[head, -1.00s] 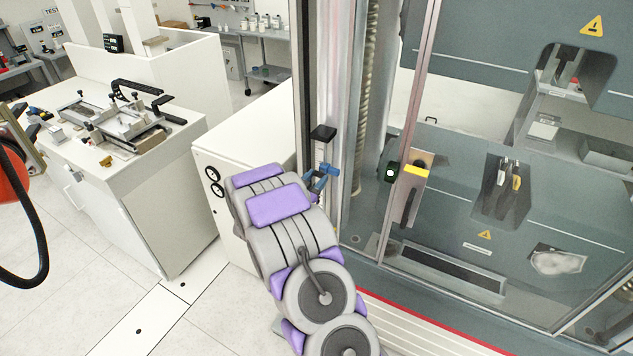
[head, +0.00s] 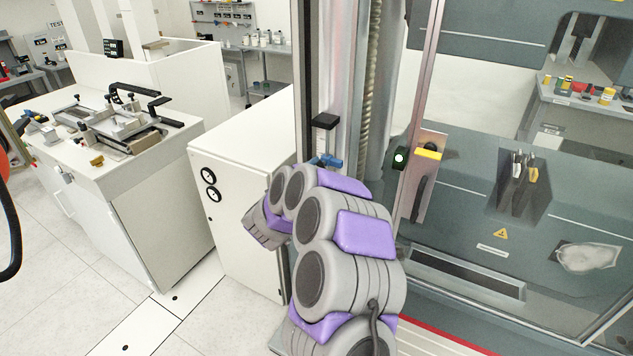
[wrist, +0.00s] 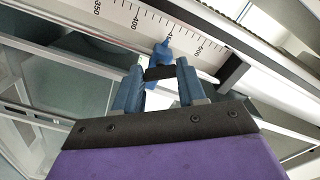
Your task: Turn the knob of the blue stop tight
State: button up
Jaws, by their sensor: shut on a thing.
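The blue stop (wrist: 163,52) sits on a white scale rail (wrist: 205,46) in the wrist view, its pointed tip against the printed marks between 400 and 500. Its dark knob (wrist: 160,73) lies between the blue fingers of my gripper (wrist: 158,70). My gripper is shut on this knob, with a finger on either side. In the head view, a small part of the blue stop (head: 331,161) shows on the upright column, just above my arm. My arm hides my gripper and the knob there.
A black block (head: 325,120) sits on the column above the stop. A white cabinet with gauges (head: 235,200) stands close on the left. The testing machine's clear door, with a yellow-and-dark latch (head: 428,154), is on the right. Open floor lies at lower left.

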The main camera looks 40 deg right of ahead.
jog(key=m+b, duration=0.6)
jog(key=b, duration=0.1)
jog(key=shift+f+m, duration=0.1)
jog(key=shift+m, duration=0.3)
dwell(0.3)
jog(key=o, duration=0.9)
jog(key=shift+s+r, duration=0.2)
jog(key=shift+s, duration=0.05)
jog(key=shift+c, duration=0.2)
jog(key=shift+o, duration=1)
jog(key=shift+w, duration=0.1)
jog(key=shift+a, duration=0.15)
jog(key=p+v, duration=0.1)
jog(key=v, duration=1.6)
jog(key=shift+a, duration=0.15)
